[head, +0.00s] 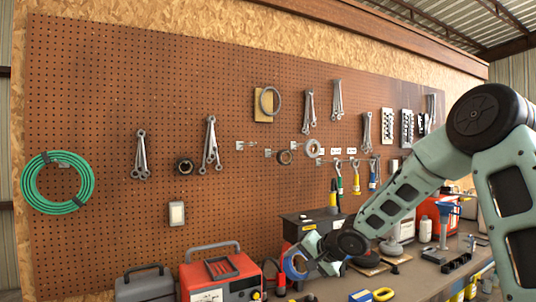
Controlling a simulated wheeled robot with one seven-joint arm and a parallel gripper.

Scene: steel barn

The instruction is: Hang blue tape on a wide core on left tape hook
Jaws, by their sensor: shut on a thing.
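The blue tape on a wide core (289,267) is a blue ring low in the head view, just above the bench. My gripper (300,262) is shut on its right side. The core is hard to make out at this size. Small metal hooks stick out of the brown pegboard above it. The leftmost one (245,146) looks bare. A second hook (269,153) is close to its right.
The pegboard (90,110) also bears wrenches (210,147), a green hose coil (58,182) and screwdrivers (356,177). A red machine (220,274), a grey case (145,285) and a black box (300,224) crowd the bench around my gripper. The pegboard between the hooks and the red machine is clear.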

